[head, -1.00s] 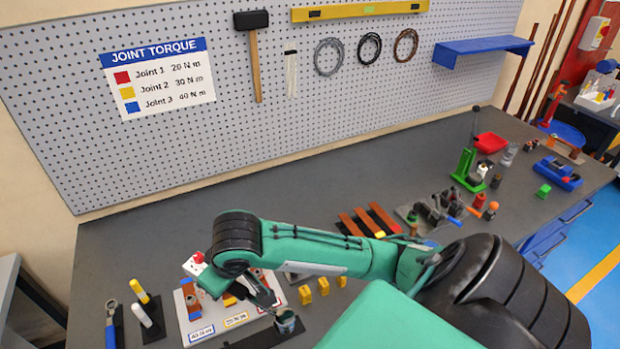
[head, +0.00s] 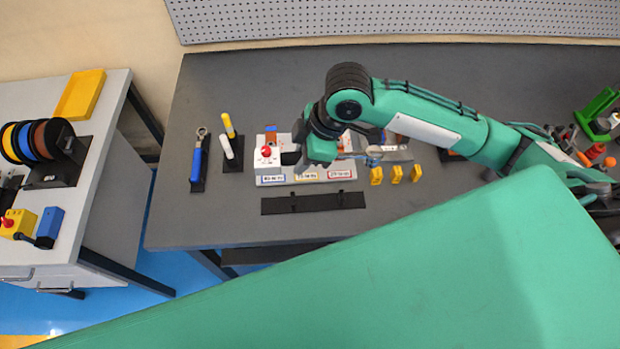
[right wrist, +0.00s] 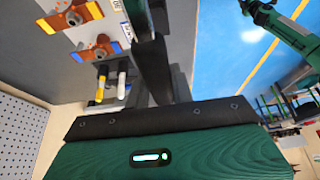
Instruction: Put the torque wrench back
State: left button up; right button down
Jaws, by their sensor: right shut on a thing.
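My right gripper (head: 330,152) is over the labelled fixture, its jaws largely hidden by its own wrist. It is shut on a tool, apparently the torque wrench, whose grey end with a bluish band (head: 374,154) shows to its right. In the right wrist view, a dark bar (right wrist: 152,65) runs out from the palm; its outline is hard to separate from the fingers. A black rack (head: 312,203) with two small upright holders lies empty in front of the fixture. In the right wrist view, a green arm, probably my left, ends in a dark tip (right wrist: 257,12) too small to read.
The white fixture board (head: 305,177) carries a red knob (head: 266,152) and copper-coloured parts. Left of it are a blue-handled wrench (head: 197,163) and yellow and white pens (head: 228,140). Several yellow blocks (head: 396,174) stand right of the rack. The bench behind is clear.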

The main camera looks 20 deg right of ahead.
notch_tip(320, 180, down, 15)
jog(key=shift+r+p, duration=0.15)
jog(key=shift+p, duration=1.1)
jog(key=shift+f, duration=0.95)
jog(key=c, duration=1.2)
grip_release()
jog(key=b+v, duration=0.2)
jog(key=v, duration=1.1)
